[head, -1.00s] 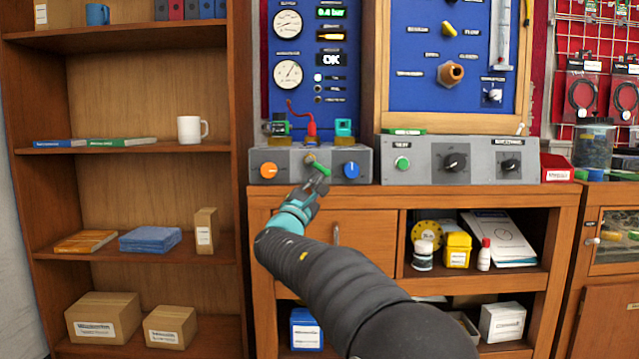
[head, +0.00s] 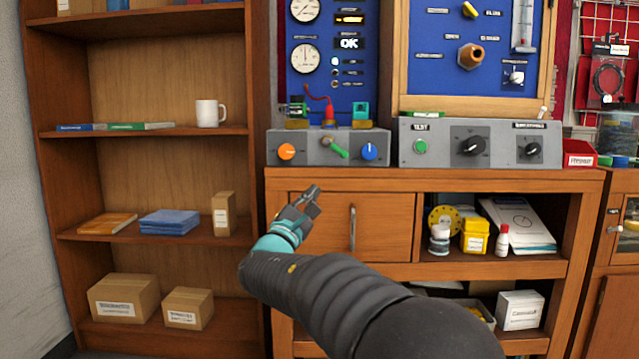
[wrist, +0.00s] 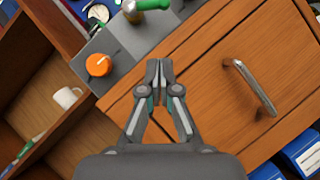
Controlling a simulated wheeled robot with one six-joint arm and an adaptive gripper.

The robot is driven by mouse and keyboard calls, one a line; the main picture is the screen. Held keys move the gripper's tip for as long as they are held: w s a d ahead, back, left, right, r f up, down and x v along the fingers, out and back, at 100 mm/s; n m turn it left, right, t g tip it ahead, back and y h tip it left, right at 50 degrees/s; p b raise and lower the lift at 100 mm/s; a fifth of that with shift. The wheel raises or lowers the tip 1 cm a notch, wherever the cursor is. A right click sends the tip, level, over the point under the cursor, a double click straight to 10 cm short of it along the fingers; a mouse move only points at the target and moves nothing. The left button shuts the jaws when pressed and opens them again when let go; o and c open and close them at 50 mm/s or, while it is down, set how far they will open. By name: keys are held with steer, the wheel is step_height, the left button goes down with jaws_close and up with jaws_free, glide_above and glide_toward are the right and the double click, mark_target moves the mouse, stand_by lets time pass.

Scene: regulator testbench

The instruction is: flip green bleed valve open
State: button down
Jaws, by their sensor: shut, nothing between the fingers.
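The green bleed valve (head: 336,149) is a green-handled lever on the front of a grey control box (head: 312,158), between an orange knob (head: 287,151) and a blue knob (head: 369,151). Its handle slants down to the right. In the wrist view the green handle (wrist: 152,4) shows at the top edge, partly cut off. My gripper (head: 314,190) is shut and empty, below the box and in front of the wooden drawer, apart from the lever. The wrist view shows my gripper (wrist: 159,62) with its fingers together over the drawer front.
A drawer with a metal handle (head: 352,229) lies just right of my gripper. A second grey box with a green button (head: 420,146) stands to the right. Gauges and a display reading OK (head: 349,43) are above. A shelf with a white mug (head: 210,113) is at left.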

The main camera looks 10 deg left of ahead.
steer(key=shift+v, duration=1.35)
steer(key=shift+f, duration=0.1)
steer(key=s+d+f+m+g+h, duration=0.1)
steer(key=d+f+m+g, duration=0.45)
steer(key=f, duration=0.85)
steer(key=s+d+f+m+g+p, duration=0.1)
steer(key=s+d+f+m+g, duration=0.1)
steer(key=s+d+f+g, duration=0.25)
steer(key=s+d+f+m+g+p, duration=0.1)
steer(key=s+d+f+m+g, duration=0.1)
steer(key=s+d+g, duration=0.35)
steer(key=s+d+m+g+y+p, duration=0.25)
steer(key=s+d+m, duration=0.25)
steer(key=s, duration=0.4)
steer(key=s+d+m+g+y+p, duration=0.1)
steer(key=s+d+m+y+p, duration=0.25)
steer(key=s, duration=0.65)
steer(key=s+d+r+m+t+y+p, duration=0.1)
steer(key=s+d+r+m+t+p, duration=0.1)
steer(key=s+d+r+m, duration=0.4)
steer(key=shift+s+d+r+p, duration=0.3)
steer(key=shift+s+d+r, duration=0.25)
steer(key=shift+s+d, duration=0.5)
